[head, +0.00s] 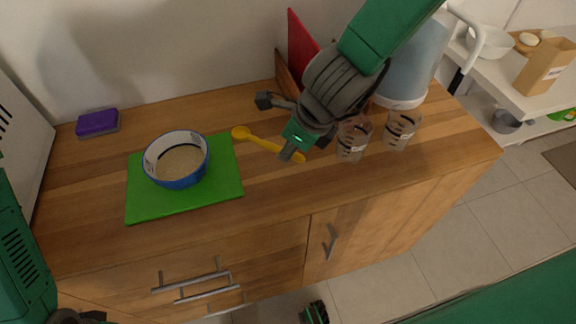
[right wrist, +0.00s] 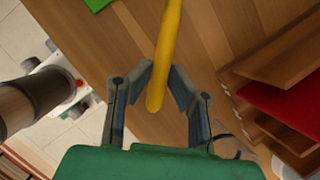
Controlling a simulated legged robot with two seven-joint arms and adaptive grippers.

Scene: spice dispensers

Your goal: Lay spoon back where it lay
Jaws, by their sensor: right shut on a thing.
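The yellow spoon (head: 262,144) is above or on the wooden counter, right of the green board. Its bowl points left toward the board. I cannot tell whether it touches the counter. My right gripper (head: 278,127) is shut on the spoon's handle. In the right wrist view the handle (right wrist: 168,50) runs up between the two fingers of the right gripper (right wrist: 160,80), with its end toward the palm. My left gripper (head: 78,316) shows only as a dark sliver at the bottom left, and its jaws are cut off.
A blue-rimmed bowl (head: 176,160) stands on the green board (head: 226,180). Two clear cups (head: 354,139) (head: 400,130) stand just right of my right gripper. A red board (head: 300,45) and a large grey-blue container (head: 418,62) stand behind. A purple sponge (head: 97,122) lies at the back left.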

